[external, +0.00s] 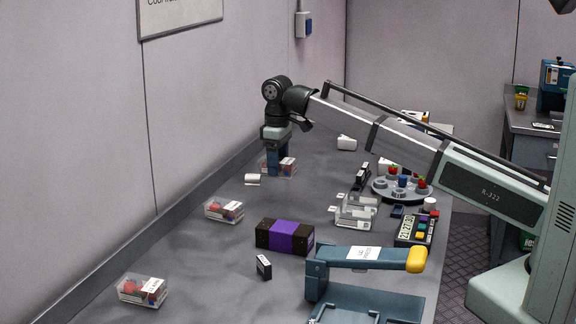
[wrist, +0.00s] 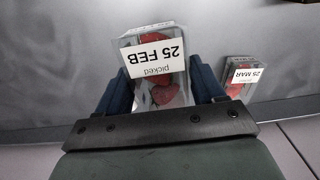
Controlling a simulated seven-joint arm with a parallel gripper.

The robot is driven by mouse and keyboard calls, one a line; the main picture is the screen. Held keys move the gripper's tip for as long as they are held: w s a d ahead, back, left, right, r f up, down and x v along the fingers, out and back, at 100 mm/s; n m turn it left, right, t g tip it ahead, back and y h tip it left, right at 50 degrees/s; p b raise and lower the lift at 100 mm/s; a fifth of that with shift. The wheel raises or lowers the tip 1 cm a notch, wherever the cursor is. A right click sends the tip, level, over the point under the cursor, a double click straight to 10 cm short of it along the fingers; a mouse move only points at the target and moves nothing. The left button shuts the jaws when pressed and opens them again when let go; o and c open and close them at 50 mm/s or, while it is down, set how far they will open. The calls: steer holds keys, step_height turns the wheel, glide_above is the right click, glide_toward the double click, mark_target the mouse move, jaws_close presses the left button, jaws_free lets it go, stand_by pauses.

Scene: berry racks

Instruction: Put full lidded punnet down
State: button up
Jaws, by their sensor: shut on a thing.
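My gripper (external: 277,166) is shut on a clear lidded punnet (external: 283,166) of red berries, low over the far part of the bench near the wall. In the wrist view the same punnet (wrist: 160,95) sits between my two blue fingers and bears a white label reading "25 FEB". Its lid is on. I cannot tell whether its base touches the bench. A second lidded punnet (wrist: 241,76) labelled "25 MAR" lies apart to the right in the wrist view. In the external view, two punnets stand along the wall, one mid-bench (external: 224,209) and one nearer (external: 143,290).
A purple and black box (external: 284,237), a small black block (external: 264,266) and a blue press-like device (external: 362,270) stand nearer. A round tray (external: 400,188), clear containers (external: 356,211) and a keypad device (external: 417,229) are to the right. White rolls (external: 347,143) lie around. Bare bench shows between the wall punnets.

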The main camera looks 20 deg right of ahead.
steer(key=shift+f, duration=4.1)
steer(key=shift+f, duration=0.15)
steer(key=o, duration=1.1)
step_height(320, 180, up, 12)
steer(key=shift+r, duration=0.15)
